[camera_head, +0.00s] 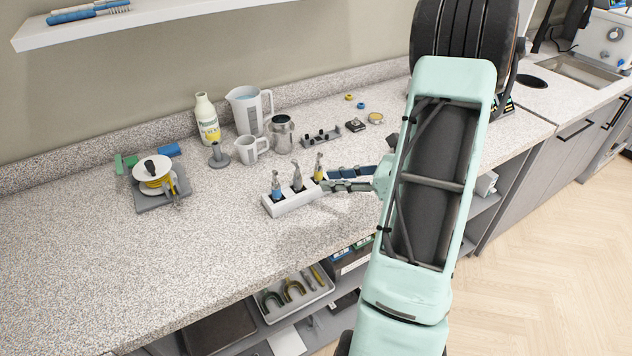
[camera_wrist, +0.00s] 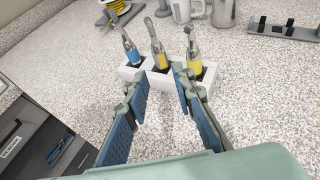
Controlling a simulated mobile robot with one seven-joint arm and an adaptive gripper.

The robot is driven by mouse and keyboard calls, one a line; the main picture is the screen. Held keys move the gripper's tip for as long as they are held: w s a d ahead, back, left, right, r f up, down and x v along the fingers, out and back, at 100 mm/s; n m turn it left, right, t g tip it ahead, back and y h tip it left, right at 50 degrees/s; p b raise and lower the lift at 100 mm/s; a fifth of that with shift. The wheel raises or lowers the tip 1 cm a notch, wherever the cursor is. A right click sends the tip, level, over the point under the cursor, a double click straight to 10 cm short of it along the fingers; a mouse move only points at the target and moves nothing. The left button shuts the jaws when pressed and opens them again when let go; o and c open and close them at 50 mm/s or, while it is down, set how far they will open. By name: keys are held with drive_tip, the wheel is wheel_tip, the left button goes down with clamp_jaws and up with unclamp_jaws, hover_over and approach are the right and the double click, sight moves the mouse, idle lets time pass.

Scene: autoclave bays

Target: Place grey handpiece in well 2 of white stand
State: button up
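The white stand (camera_head: 291,205) sits on the speckled counter with three upright handpieces in a row. In the head view the left one is a blue handpiece (camera_head: 276,187), the middle one looks like the grey handpiece (camera_head: 297,178), and the right one is a yellow handpiece (camera_head: 319,168). In the wrist view the stand (camera_wrist: 163,79) is ahead of the fingers; its middle handpiece (camera_wrist: 158,50) shows an amber band, so which is grey is unclear there. My gripper (camera_head: 327,180) is open and empty at the stand's right end; its fingers are apart in the wrist view (camera_wrist: 158,76).
Behind the stand are a white mug (camera_head: 251,149), a metal jug (camera_head: 282,134), a large pitcher (camera_head: 246,110) and a dark rack (camera_head: 321,137). A cable reel (camera_head: 153,172) stands on a grey tray at left.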

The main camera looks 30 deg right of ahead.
drive_tip(key=shift+v, duration=1.7)
